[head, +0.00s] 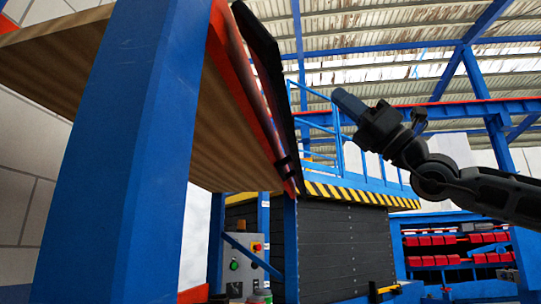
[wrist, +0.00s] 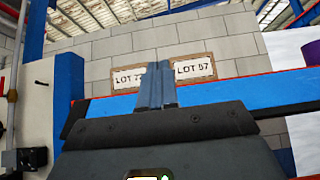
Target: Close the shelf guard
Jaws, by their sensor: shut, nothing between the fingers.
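A wooden shelf board (head: 232,140) is overhead at the left, carried by a blue upright (head: 125,150) and an orange beam (head: 238,75). A long dark panel (head: 262,58) runs along the outer side of that beam; it looks like the shelf guard, but I cannot tell how far it stands open. My gripper (head: 347,103) is to the right of the panel, visibly apart from it in the picture and pointing up and left. In the wrist view its blue-grey fingers (wrist: 155,86) are together with nothing between them.
A dark slatted block with a yellow-black striped edge (head: 350,192) stands behind. A control box (head: 243,262) is at the lower middle, and a rack of red bins (head: 455,250) at the lower right. The wrist view shows a blue beam (wrist: 222,92) and two lot signs (wrist: 193,68).

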